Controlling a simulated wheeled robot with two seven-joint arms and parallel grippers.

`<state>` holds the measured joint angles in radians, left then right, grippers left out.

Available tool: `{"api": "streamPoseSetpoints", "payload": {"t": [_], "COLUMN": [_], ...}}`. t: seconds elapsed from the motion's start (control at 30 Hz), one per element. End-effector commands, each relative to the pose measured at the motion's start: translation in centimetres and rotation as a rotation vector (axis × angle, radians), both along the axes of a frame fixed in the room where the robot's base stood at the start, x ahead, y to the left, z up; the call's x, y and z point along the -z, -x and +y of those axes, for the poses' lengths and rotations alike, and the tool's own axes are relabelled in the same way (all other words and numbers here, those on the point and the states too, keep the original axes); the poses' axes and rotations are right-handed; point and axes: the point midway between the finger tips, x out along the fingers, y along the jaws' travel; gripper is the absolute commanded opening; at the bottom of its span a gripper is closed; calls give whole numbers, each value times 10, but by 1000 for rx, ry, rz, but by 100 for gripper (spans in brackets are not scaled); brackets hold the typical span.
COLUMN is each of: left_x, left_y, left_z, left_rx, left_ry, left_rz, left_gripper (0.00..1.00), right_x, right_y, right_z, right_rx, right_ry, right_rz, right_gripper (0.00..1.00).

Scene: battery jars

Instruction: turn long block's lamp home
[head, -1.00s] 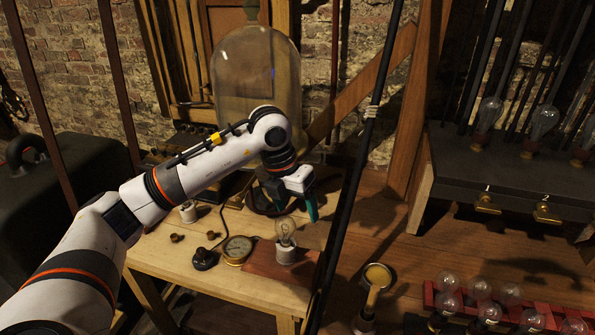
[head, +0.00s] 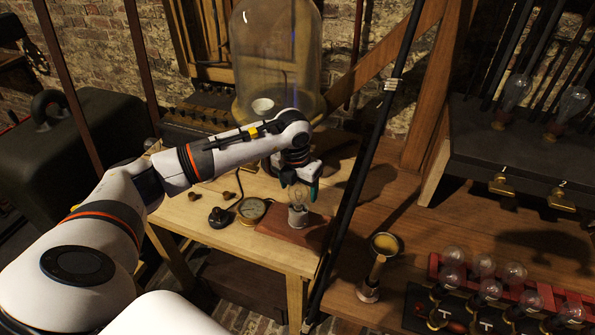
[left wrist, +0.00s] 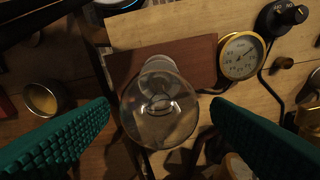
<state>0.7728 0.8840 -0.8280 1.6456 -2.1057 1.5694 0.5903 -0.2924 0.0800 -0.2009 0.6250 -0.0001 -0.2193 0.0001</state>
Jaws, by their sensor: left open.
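A clear glass lamp (head: 298,196) stands upright in a white socket (head: 298,217) on a long reddish-brown block (head: 280,232) on the wooden table. In the left wrist view the lamp (left wrist: 158,118) is seen from above, with the block (left wrist: 192,60) behind it. My left gripper (head: 300,187) points down over the lamp, its green fingers open. In the left wrist view the fingers lie on either side of the glass, with a gap visible on both sides. Whether the glass is touched lower down I cannot tell. My right gripper is out of view.
A brass gauge (head: 251,208) and a black knob switch (head: 219,217) sit left of the block. A glass bell jar (head: 275,60) stands behind my arm. A dark pole (head: 368,170) slants past the table's right side. A brass cup (head: 384,245) and racked bulbs (head: 484,264) are further right.

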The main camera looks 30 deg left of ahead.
Motion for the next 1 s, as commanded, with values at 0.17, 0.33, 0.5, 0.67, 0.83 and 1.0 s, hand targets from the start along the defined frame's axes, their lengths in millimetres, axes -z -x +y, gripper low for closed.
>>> {"api": "streamPoseSetpoints", "payload": {"t": [0.17,0.33,0.5,0.67,0.83,1.0], "left_x": [7,8,8,8,8,10], "left_y": [-1,-1,-1,-1,-1,-1], "left_z": [0,0,0,0,0,0], "left_rx": [1,1,0,0,10,123], "left_ry": [1,1,1,1,1,1], "left_rz": [1,0,0,0,-1,-2], "left_gripper": [73,73,55,28,20,20], "right_x": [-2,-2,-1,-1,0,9], "right_y": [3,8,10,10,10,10], "right_z": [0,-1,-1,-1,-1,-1], "right_rx": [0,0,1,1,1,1], "right_ry": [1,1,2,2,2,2], "right_rz": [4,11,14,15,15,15], "right_gripper": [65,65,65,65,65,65]}}
